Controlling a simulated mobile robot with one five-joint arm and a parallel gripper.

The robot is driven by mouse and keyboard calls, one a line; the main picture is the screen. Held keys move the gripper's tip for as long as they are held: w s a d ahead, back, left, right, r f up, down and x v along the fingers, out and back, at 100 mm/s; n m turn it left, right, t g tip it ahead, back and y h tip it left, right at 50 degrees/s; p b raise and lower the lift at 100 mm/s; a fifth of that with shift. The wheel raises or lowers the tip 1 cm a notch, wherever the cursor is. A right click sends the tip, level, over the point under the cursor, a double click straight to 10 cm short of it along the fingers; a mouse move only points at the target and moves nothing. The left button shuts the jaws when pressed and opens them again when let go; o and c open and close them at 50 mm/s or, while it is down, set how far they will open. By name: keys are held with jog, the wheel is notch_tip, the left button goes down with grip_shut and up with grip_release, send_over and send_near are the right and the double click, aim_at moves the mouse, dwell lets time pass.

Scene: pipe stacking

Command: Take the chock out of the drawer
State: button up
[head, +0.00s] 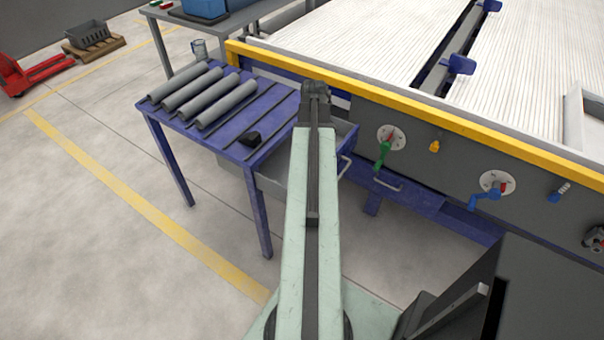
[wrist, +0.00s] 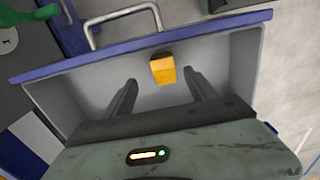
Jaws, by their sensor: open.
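The yellow-orange chock (wrist: 164,70) lies in the open grey drawer (wrist: 78,97), close to its front wall, in the wrist view. My gripper (wrist: 158,84) is open above the drawer. Its two dark fingers point toward the chock's sides, with the chock between their lines and just past the tips as the picture shows. I cannot tell the height between fingertips and chock. In the head view my arm covers much of the pulled-out drawer (head: 268,187), and the chock is hidden. My gripper (head: 316,90) shows at the arm's far end there.
A blue table (head: 233,150) carries several grey pipes (head: 195,94) and a small black piece (head: 250,138). The drawer handle (wrist: 122,15) sticks out in front of the drawer. A machine panel with a green lever (head: 382,153) and a blue lever (head: 485,196) stands to the right.

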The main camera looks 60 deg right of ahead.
jog(key=f+b, duration=0.8)
jog(key=shift+w+a, duration=0.3)
jog(key=shift+w, duration=0.1)
jog(key=shift+r, duration=0.15)
grip_shut()
notch_tip(320, 180, up, 10)
jog(key=p, duration=1)
jog(key=shift+r+p, duration=0.15)
jog(key=shift+p, duration=0.15)
